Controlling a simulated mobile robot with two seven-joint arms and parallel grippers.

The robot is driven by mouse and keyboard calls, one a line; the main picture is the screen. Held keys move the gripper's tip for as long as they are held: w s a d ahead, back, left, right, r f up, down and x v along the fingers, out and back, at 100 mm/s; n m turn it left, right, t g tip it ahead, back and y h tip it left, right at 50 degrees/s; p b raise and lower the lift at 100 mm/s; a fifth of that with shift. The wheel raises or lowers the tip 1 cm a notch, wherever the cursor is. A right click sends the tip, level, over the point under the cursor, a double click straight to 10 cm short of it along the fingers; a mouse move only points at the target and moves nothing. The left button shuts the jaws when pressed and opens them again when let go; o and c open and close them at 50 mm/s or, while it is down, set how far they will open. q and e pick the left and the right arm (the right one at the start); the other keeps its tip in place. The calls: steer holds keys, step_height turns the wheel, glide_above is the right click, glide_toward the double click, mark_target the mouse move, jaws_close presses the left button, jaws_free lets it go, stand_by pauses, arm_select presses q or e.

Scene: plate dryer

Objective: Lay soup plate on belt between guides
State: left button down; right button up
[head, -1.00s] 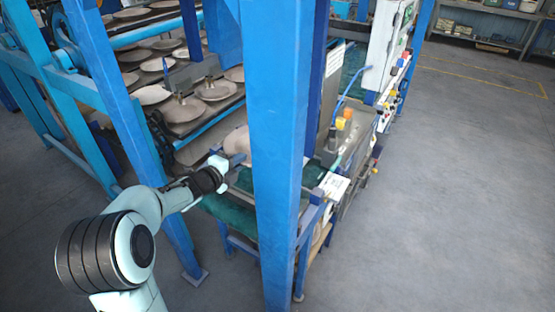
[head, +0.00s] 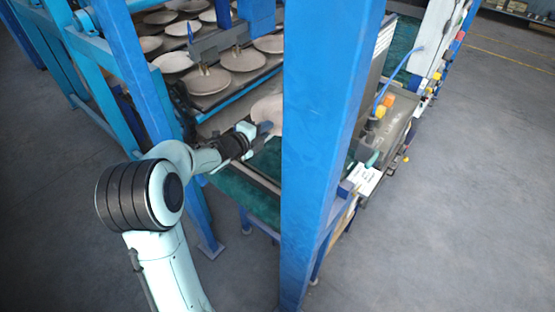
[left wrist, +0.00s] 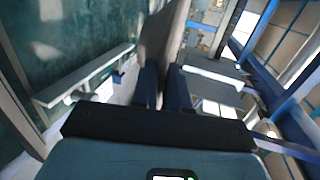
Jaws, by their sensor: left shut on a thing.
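A pale brownish soup plate (head: 268,110) is held up at the near side of the machine, partly hidden by the blue post in the head view. My left gripper (head: 264,130) is shut on its rim. In the left wrist view the plate (left wrist: 160,42) stands nearly edge-on between the two dark fingers (left wrist: 163,85). The green belt (head: 245,198) runs below the gripper, partly behind the post. It fills the left of the wrist view (left wrist: 75,35), with a grey guide rail (left wrist: 88,74) beside the plate. Whether the plate touches anything below is unclear. My right gripper is out of view.
A thick blue post (head: 325,150) stands just right of my left gripper and blocks part of the belt. Another blue post (head: 165,125) stands to the left. Racks with several plates (head: 243,60) lie behind. Floor (head: 455,200) on the right is clear.

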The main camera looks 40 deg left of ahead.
arm_select(q)
steer(key=shift+a+f, duration=0.1)
steer(key=shift+f, duration=8.4)
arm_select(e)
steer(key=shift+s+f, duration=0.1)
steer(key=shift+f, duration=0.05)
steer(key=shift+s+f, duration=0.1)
arm_select(q)
steer(key=shift+f+b, duration=0.4)
steer(key=shift+b, duration=0.25)
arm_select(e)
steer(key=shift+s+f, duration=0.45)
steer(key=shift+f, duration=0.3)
arm_select(q)
steer(key=shift+f+b, duration=0.2)
steer(key=shift+b, duration=0.15)
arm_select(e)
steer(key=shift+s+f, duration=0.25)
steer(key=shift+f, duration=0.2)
arm_select(q)
steer(key=c, duration=1.4)
jaws_free()
steer(key=shift+s+f, duration=0.15)
steer(key=shift+f, duration=0.05)
